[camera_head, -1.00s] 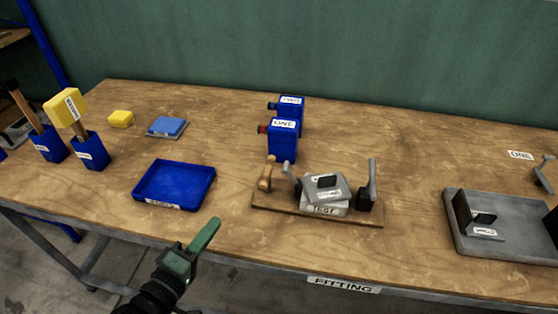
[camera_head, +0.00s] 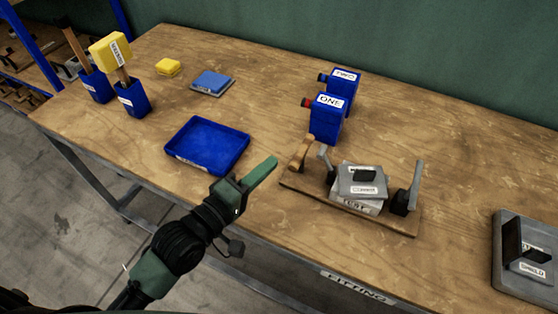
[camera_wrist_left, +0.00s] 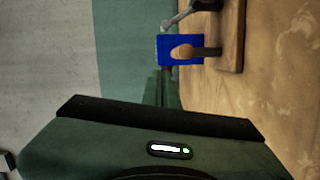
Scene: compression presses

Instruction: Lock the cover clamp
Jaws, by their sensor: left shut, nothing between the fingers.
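The grey cover (camera_head: 362,188) sits on a light block labelled TEST on a wooden fixture board (camera_head: 350,209). At the board's left end is a clamp with a tan wooden handle (camera_head: 301,152) and a grey lever (camera_head: 326,163) beside it. At its right end another grey lever (camera_head: 416,183) stands upright on a black base. My left gripper (camera_head: 272,162) is shut and empty, just left of the wooden handle and apart from it. The left wrist view shows the handle's rounded end (camera_wrist_left: 182,53) beyond the fingers (camera_wrist_left: 157,87). My right gripper is not in view.
An empty blue tray (camera_head: 207,145) lies left of the fixture. Two blue boxes (camera_head: 326,118) with labels stand behind it. A grey tray (camera_head: 510,268) with a shield is at the right. Bare tabletop lies between the fixture and that tray.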

